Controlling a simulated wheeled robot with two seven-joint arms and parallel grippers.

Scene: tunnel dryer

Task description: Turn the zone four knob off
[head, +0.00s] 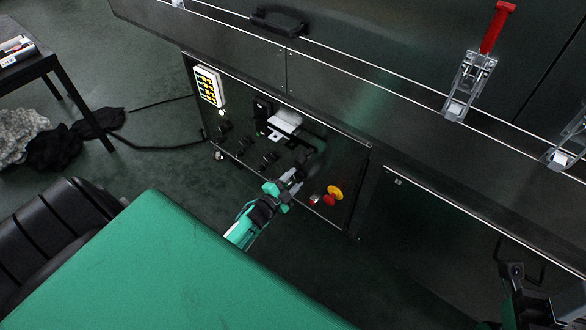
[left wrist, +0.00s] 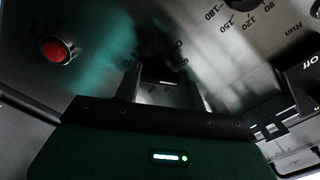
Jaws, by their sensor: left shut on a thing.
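The dark control panel (head: 335,165) on the dryer's side carries a row of black knobs, among them one at the lower left (head: 243,147) and one further right (head: 268,161). My left gripper (head: 296,177) is at the right end of this row, against the panel. In the left wrist view, its two fingers (left wrist: 163,88) are shut on a dark knob (left wrist: 160,74), whose pointer is too dark to read. A neighbouring knob (left wrist: 242,4) has a printed scale up to 180. My right gripper (head: 512,272) is partly seen at the lower right edge; its jaws are unclear.
A yellow and red emergency button (head: 334,193) and a small red button (head: 314,200) sit just right of the left gripper. The red button also shows in the left wrist view (left wrist: 58,50). A red-handled clamp (head: 497,28) is higher up. A small table (head: 48,68) stands at left.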

